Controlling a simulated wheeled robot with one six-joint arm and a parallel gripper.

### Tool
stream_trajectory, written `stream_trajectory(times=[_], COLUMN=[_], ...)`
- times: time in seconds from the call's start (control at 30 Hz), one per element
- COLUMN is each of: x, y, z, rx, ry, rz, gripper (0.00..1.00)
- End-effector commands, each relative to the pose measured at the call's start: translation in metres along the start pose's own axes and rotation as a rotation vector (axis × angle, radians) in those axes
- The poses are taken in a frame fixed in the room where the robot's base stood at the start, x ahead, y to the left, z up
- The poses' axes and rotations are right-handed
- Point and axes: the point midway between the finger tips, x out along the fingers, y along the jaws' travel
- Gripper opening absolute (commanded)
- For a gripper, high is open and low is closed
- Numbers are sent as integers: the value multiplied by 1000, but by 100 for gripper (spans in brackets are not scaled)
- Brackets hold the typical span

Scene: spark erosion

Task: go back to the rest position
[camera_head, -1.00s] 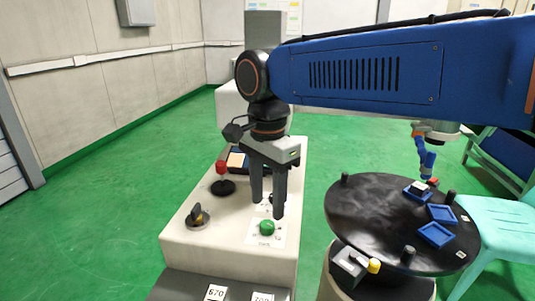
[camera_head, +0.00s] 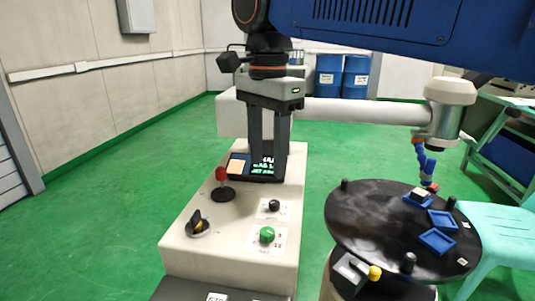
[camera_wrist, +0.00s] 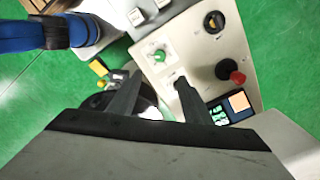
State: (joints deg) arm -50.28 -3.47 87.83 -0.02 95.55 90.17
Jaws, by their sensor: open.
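My gripper (camera_head: 268,160) hangs pointing down over the far part of the cream control console (camera_head: 190,255) in the head view. Its two dark fingers are apart with nothing between them. In the wrist view the fingers (camera_wrist: 155,100) show open above the console. A green knob (camera_head: 267,235) and a black knob (camera_head: 274,205) sit on the console nearer than the fingers. The gripper partly hides a dark display (camera_head: 265,172) with green text.
A red-topped lever (camera_head: 222,175) and a black rotary switch (camera_head: 198,225) stand on the console's left side. To the right is a round black table (camera_head: 370,225) with blue trays (camera_head: 437,241). Green floor at left is clear.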

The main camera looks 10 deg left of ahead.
Motion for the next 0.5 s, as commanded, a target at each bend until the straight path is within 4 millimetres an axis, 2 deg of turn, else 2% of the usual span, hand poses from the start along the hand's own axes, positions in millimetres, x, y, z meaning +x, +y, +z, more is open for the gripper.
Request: stream_trajectory(times=[0.13, 0.23, 0.37, 0.5], x=[0, 3, 12, 29], y=[1, 8, 30, 62], z=[-2, -11, -39, -74], rx=[-2, -13, -54, -121], ry=[0, 0, 4, 18], rz=[-2, -11, -38, -76], gripper=[45, 45, 45, 45])
